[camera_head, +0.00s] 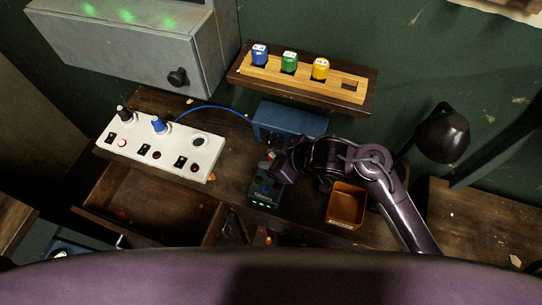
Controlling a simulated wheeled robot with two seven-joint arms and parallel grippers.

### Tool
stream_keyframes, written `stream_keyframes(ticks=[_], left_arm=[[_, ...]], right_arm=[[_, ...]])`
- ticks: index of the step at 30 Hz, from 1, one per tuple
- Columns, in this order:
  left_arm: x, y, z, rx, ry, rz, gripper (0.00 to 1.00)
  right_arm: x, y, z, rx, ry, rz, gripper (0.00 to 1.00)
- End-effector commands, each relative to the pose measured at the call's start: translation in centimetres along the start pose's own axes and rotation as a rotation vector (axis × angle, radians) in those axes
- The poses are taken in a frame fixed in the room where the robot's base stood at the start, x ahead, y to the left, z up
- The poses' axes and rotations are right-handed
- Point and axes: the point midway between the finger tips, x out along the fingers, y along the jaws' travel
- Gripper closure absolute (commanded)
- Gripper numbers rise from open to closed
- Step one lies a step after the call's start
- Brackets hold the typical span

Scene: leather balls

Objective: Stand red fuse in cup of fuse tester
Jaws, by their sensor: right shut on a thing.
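My right gripper (272,160) reaches in from the right and is shut on the red fuse. Only a small red and pale bit of the fuse (270,156) shows at the fingertips; the rest is hidden by the gripper. My left gripper is not in view.
A shelf rack (340,91) holds blue, green and yellow fuses and one empty slot. A white switch panel (180,150) stands left, a blue box (290,117) behind the gripper, an orange-brown tray (346,206) right. An open drawer (150,205) and black lamp (442,133) flank the area.

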Motion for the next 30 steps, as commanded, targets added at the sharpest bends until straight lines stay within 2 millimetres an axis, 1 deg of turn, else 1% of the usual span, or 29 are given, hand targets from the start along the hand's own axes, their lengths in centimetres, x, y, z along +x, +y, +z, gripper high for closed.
stream_keyframes(ticks=[7,17,30], left_arm=[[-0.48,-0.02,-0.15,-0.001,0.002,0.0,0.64],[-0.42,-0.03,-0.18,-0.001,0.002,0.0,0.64],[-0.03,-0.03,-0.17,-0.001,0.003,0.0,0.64]], right_arm=[[-0.06,0.07,-0.07,-0.002,0.0,0.0,0.93],[0.01,0.07,-0.04,-0.001,0.001,0.0,0.93],[0.52,0.04,0.47,-0.001,0.001,0.0,0.93]])
